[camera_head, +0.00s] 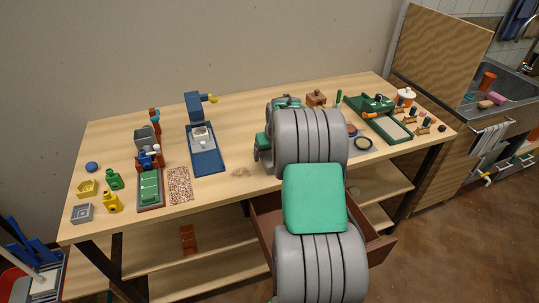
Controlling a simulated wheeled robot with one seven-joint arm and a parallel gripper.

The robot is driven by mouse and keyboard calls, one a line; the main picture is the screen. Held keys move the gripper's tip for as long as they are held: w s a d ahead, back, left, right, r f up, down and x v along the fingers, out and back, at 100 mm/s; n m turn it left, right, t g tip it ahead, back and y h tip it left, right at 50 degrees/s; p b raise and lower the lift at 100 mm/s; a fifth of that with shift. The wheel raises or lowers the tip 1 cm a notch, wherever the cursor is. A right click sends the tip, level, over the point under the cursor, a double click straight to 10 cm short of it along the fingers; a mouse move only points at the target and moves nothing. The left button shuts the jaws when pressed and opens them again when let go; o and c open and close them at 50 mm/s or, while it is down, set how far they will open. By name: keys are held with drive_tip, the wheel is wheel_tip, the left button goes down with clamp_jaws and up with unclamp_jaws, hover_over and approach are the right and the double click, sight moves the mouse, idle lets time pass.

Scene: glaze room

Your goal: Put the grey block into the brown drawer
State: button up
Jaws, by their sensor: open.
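The brown drawer (381,249) is pulled out below the front edge of the table. My arm crosses in front of it and hides its middle and most of its inside. A small square grey piece (82,213) with a hollow-looking top sits at the table's front left corner. I cannot tell if it is the grey block, and no other loose grey block shows clearly. My arm reaches over the table right of centre. Its fingertips are hidden behind my own arm links, so I cannot see what is between them.
The wooden table (246,106) holds a blue stand (208,158), a green tray (150,189), a speckled mat (180,185) and yellow and green pieces at left. A green rack (388,124) and several small items stand at right. A sink (500,92) is beyond. Bare tabletop lies at the back left.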

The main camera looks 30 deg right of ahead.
drive_tip(key=shift+f, duration=0.2)
drive_tip(key=shift+f+b, duration=0.25)
drive_tip(key=shift+b, duration=0.15)
drive_tip(key=shift+c, duration=0.2)
clamp_jaws()
idle(1.0)
drive_tip(key=shift+w+r, duration=0.15)
drive_tip(key=shift+r, duration=0.05)
